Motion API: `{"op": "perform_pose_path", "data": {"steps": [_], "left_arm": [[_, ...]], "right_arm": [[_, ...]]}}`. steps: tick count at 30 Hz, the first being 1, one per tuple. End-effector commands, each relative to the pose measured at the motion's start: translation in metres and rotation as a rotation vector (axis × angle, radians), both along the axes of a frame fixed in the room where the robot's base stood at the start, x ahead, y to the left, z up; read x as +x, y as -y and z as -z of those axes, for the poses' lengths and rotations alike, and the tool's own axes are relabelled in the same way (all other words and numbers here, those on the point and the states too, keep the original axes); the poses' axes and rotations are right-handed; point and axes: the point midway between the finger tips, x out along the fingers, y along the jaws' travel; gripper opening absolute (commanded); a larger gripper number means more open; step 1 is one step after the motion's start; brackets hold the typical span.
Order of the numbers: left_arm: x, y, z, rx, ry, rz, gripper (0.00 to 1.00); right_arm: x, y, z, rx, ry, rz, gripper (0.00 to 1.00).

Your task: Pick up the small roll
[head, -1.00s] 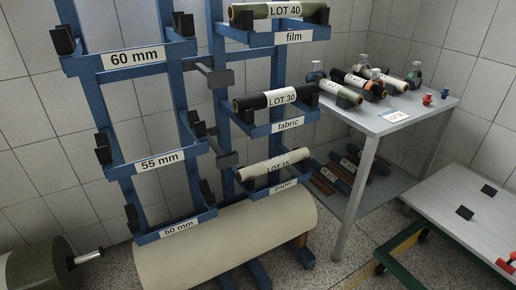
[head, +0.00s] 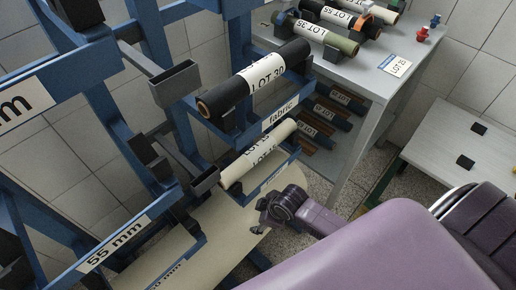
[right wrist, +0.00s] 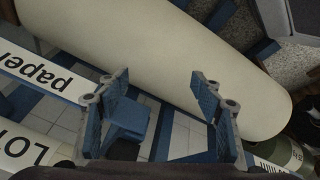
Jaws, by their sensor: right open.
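The small cream roll with the LOT 15 label (head: 258,156) lies in the lowest holder of the blue rack, above a large cream roll (head: 215,225). My right gripper (head: 263,217) is in front of and below the small roll, apart from it. In the right wrist view my open right gripper (right wrist: 165,108) has nothing between its fingers. There, part of a LOT-labelled roll (right wrist: 28,150) shows at lower left, beside the "paper" label (right wrist: 42,76), and the large roll (right wrist: 165,42) crosses behind the fingers. My left gripper is not in view.
A black LOT 30 roll (head: 255,80) sits in the fabric holder just above. A grey table (head: 352,76) with several rolls stands behind right. A lower white surface (head: 456,140) is at far right. Rack posts and brackets crowd the left.

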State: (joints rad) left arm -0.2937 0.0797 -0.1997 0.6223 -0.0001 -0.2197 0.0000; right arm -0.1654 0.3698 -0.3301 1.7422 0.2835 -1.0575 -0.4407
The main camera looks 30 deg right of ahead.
Motion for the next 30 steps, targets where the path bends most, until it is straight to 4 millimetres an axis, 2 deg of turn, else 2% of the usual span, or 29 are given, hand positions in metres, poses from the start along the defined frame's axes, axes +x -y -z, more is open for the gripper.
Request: {"op": "perform_pose_path", "data": {"steps": [1, 5, 9, 14, 17, 24, 27, 30], "left_arm": [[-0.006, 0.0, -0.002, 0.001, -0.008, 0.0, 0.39], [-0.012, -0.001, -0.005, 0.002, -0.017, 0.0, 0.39], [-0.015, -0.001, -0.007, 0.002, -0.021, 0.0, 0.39], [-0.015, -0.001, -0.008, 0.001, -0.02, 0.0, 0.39], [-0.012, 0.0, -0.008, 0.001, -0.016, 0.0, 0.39], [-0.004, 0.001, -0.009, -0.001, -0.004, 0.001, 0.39], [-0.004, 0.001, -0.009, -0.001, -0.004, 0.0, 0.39], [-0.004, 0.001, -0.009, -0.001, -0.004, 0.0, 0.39]], "right_arm": [[0.005, -0.006, -0.023, -0.004, 0.018, -0.048, 0.6], [0.013, -0.021, -0.071, -0.021, 0.055, -0.178, 0.6], [0.025, -0.029, -0.12, -0.081, 0.108, -0.401, 0.6], [0.049, -0.017, -0.137, -0.165, 0.147, -0.618, 0.6], [0.069, 0.0, -0.143, -0.225, 0.166, -0.734, 0.6], [0.123, 0.065, -0.164, -0.37, 0.204, -0.934, 0.6], [0.135, 0.084, -0.172, -0.404, 0.211, -0.972, 0.6], [0.141, 0.09, -0.171, -0.417, 0.216, -0.99, 0.6]]}}
